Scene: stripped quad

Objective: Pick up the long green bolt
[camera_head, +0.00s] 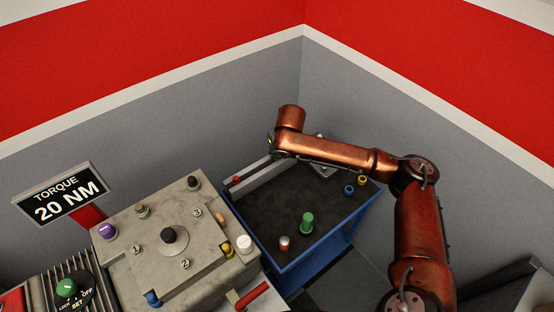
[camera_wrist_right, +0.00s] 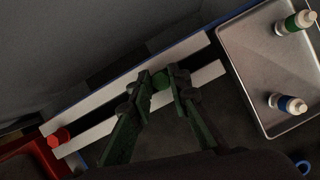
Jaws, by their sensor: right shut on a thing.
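A green bolt (camera_wrist_right: 160,80) sits between the fingertips of my right gripper (camera_wrist_right: 161,84) in the right wrist view. The gripper is shut on it, over a rack of two pale rails (camera_wrist_right: 95,132). Only the bolt's green end shows; its length and lower part are hidden, and I cannot tell whether it is clear of the rack. In the head view my right arm reaches over the cart's far side and its fingers are hidden. Another green piece (camera_head: 307,223), with a wide base, stands upright on the cart. My left gripper is not in view.
A red bolt (camera_wrist_right: 59,137) is at the rack's left end. A metal tray (camera_wrist_right: 250,60) holds a green-and-white bottle (camera_wrist_right: 295,22) and a blue-and-white bottle (camera_wrist_right: 287,103). A grey fixture block (camera_head: 150,250) stands left.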

